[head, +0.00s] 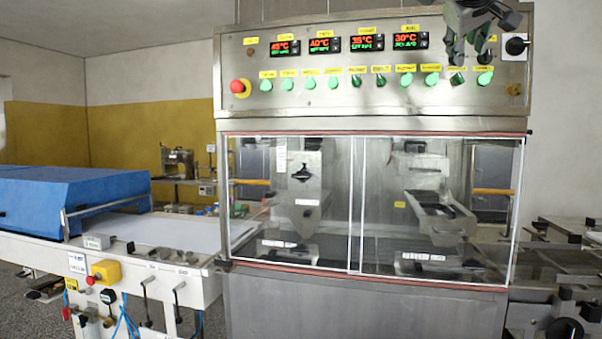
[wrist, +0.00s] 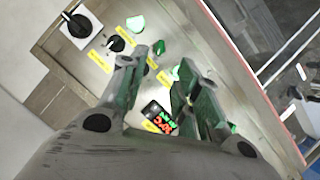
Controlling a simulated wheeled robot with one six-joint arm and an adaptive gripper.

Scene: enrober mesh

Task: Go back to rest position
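My gripper (head: 470,52) is at the top right of the head view, in front of the right end of the steel control panel (head: 345,92). Its fingers point down toward the panel's row of green buttons and knobs. In the wrist view, the two fingers of my gripper (wrist: 162,62) stand apart with nothing between them. Behind them the same panel shows tilted, with a black knob (wrist: 76,24), green buttons, yellow labels and a red-lit display (wrist: 157,115). I cannot tell whether a fingertip touches the panel.
Below the panel is an enclosure with clear sliding doors (head: 300,200), closed. A white conveyor (head: 165,232) with a blue cover (head: 70,198) is at the left. Machine parts (head: 560,260) stand at the right. A red emergency button (head: 238,87) is on the panel's left.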

